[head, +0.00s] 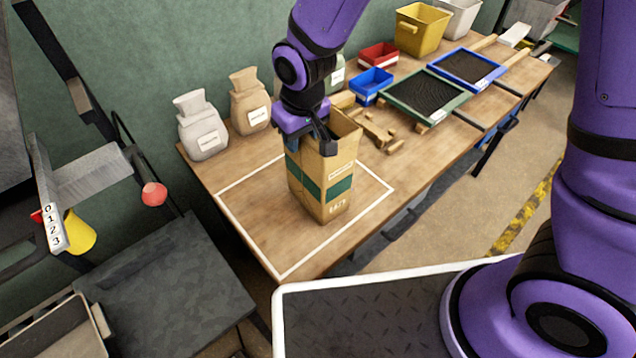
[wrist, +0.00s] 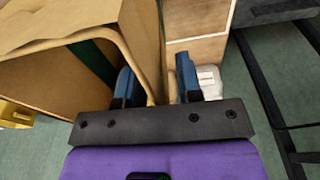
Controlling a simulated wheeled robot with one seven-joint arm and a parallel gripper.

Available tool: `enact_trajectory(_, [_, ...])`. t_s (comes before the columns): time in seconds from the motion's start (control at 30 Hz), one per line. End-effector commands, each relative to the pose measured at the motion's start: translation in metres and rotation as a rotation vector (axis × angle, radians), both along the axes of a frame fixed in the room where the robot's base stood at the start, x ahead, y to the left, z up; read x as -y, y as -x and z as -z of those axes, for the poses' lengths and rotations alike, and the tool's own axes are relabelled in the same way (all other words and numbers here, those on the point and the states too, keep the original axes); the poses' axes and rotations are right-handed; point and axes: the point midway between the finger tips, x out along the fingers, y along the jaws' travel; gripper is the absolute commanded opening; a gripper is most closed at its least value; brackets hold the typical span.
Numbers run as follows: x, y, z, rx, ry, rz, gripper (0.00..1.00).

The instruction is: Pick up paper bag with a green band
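The paper bag with a green band (head: 339,188) stands upright and open-topped on the table, inside a white outlined rectangle. My gripper (head: 318,141) is at its upper rim, pointing down. In the wrist view my gripper (wrist: 157,78) has its two blue fingers apart, with a wall of the bag (wrist: 146,45) between them. One finger is inside the bag's mouth and the other is outside. A gap shows between the wall and the outer finger. My wrist hides part of the bag's rim in the head view.
A grey sack (head: 201,128) and a brown sack (head: 250,103) stand at the table's back left. Wooden pieces (head: 377,132), a blue bin (head: 371,84), a red bin (head: 379,56) and framed dark trays (head: 428,92) lie to the right. The tabletop left of the bag is clear.

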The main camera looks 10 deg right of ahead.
Motion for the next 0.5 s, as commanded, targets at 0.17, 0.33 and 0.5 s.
enact_trajectory(0.17, [0.0002,0.0001,0.0025,-0.001,0.001,0.000,0.33])
enact_trajectory(0.33, [0.0002,0.0002,0.0043,-0.001,0.001,0.000,0.33])
enact_trajectory(0.5, [0.0001,0.0001,0.0044,-0.001,0.001,0.000,0.33])
